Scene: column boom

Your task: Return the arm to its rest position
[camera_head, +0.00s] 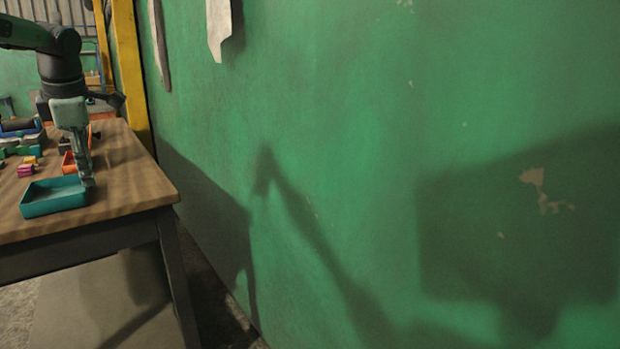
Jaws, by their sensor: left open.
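My left arm comes in from the upper left, dark with a pale green-grey gripper at its end. My left gripper (87,183) points down over the right end of the table, at the right side of a teal tray. It is open, and I see nothing held in it. I cannot tell whether its fingers touch the tray's rim. My right gripper is out of view.
The wooden table (138,180) carries the teal tray (50,209), an orange tray (69,163), small pink blocks (25,170) and other items at the left. A green wall (330,130) and yellow post (131,70) stand beside the table.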

